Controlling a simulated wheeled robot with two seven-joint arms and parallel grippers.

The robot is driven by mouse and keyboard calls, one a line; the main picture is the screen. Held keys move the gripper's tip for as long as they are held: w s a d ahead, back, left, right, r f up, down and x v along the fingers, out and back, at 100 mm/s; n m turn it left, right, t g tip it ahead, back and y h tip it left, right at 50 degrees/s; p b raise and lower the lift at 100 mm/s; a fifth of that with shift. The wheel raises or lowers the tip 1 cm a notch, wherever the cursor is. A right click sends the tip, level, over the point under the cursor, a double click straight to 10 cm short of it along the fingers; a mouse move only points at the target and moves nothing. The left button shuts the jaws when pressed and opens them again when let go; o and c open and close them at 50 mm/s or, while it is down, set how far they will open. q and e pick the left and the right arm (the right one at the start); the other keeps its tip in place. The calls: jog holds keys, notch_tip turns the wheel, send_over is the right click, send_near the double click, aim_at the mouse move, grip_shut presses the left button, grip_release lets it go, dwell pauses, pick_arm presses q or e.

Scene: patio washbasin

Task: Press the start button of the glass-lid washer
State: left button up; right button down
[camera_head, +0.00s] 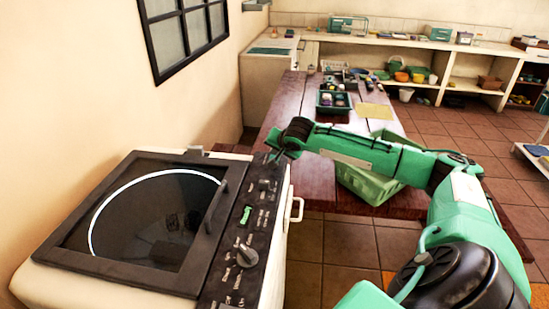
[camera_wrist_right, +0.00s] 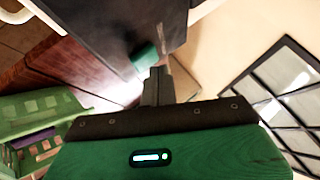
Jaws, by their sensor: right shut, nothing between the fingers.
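The washer (camera_head: 60,256) stands at the lower left in the head view, its dark-framed glass lid (camera_head: 150,225) closed. A black control panel (camera_head: 225,285) runs along the lid's right side. It carries a round knob (camera_head: 247,257), a green control (camera_head: 245,214) and small labels. My right gripper (camera_head: 274,157) is at the panel's far end, shut and empty. In the wrist view its shut fingers (camera_wrist_right: 156,84) are close to a green block (camera_wrist_right: 145,57) at the edge of a dark surface. I cannot tell whether they touch. My left gripper is out of view.
A white handle (camera_head: 297,209) sticks out from the washer's right side. A barred window (camera_head: 185,35) is in the left wall. Tiled floor (camera_head: 350,245) lies open to the right.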

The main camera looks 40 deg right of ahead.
jog(key=shift+f, duration=0.65)
dwell(1.1)
jog(key=shift+r, duration=0.1)
jog(key=shift+r+p, duration=0.75)
jog(key=shift+r, duration=0.1)
notch_tip(320, 180, up, 5)
jog(key=p, duration=0.4)
jog(key=shift+p, duration=0.35)
